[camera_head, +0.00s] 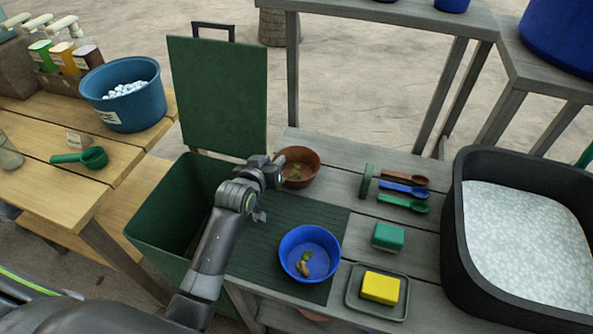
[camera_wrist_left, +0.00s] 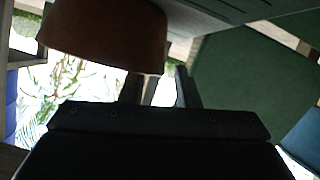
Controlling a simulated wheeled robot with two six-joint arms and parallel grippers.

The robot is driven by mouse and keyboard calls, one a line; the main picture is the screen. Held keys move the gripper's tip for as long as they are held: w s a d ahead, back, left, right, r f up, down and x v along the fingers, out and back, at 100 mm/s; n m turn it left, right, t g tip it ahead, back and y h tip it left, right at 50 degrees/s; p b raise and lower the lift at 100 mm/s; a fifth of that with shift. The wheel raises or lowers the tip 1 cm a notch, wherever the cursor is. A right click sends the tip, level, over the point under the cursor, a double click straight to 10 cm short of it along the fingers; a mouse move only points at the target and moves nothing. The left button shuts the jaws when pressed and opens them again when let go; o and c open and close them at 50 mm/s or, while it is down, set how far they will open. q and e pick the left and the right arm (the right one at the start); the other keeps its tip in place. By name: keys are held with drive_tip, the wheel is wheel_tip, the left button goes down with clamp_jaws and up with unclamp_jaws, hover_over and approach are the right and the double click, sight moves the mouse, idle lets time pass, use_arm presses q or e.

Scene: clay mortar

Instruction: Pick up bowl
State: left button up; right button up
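A brown bowl (camera_head: 301,174) with small green scraps in it sits on the grey slatted table, behind the dark green mat. A blue bowl (camera_head: 310,250) holding greenish and tan scraps sits on that mat. My left gripper (camera_head: 274,173) is at the left edge of the brown bowl. In the left wrist view the brown bowl's wall (camera_wrist_left: 105,38) is close, overlapping the line of one finger. The fingers (camera_wrist_left: 160,90) stand apart, so the gripper looks open; contact with the rim cannot be told. My right gripper is not in view.
An open green bin (camera_head: 160,225) with its lid raised stands left of the mat. Coloured spoons (camera_head: 405,189), a green block (camera_head: 388,236), a yellow sponge (camera_head: 380,287) on a tray and a large black basin (camera_head: 455,230) are to the right.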

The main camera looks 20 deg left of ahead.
use_arm(q)
drive_tip(key=shift+x, duration=0.9)
clamp_jaws()
